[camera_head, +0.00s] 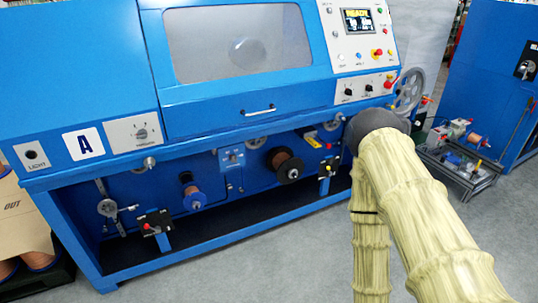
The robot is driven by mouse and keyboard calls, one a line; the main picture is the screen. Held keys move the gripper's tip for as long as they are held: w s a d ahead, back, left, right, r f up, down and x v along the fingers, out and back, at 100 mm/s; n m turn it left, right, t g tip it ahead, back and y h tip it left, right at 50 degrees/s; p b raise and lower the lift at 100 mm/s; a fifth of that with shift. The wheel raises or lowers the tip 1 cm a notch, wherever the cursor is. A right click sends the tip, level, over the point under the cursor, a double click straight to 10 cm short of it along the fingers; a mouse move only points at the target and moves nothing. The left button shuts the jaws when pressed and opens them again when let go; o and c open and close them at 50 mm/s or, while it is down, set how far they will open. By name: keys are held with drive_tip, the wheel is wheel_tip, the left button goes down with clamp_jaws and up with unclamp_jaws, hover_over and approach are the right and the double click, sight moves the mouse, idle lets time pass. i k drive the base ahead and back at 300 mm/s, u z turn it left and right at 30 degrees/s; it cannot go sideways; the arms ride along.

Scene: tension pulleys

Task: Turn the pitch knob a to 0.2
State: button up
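My gripper is not in view. My arm, in a cream sleeve with a dark grey joint, fills the right side, away from the A panel.
The machine's lower bay holds a copper spool (285,164), a smaller spool (193,194) and small levers. A handwheel (408,91) is at its right end. A low cart (459,165) stands farther right. Grey floor in front is clear.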

sight(233, 158)
drive_tip(key=u, duration=0.15)
drive_tip(key=i, duration=1)
drive_tip(key=u, duration=0.55)
